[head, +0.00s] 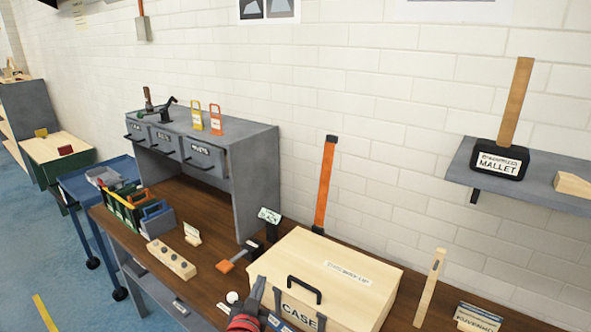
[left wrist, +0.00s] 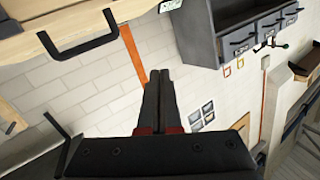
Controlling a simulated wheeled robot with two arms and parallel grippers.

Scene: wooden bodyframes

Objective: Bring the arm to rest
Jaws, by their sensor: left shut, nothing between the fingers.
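My left gripper (head: 258,288) shows at the bottom centre of the head view, low beside the front left corner of the wooden case (head: 335,268). In the left wrist view its dark fingers (left wrist: 160,76) are together with nothing between them. The case has a black handle and a "CASE" label on its front. It stands closed on the brown workbench (head: 205,272). In the left wrist view the case (left wrist: 60,20) shows at the top left, apart from the fingers. My right gripper is in neither view.
A grey drawer unit (head: 255,165) stands on the bench's back left. A green tool tote (head: 122,210), a wooden block with holes (head: 171,258) and an orange-ended tool (head: 226,266) lie left of the case. A mallet (head: 499,160) stands on the wall shelf (head: 545,184) at right.

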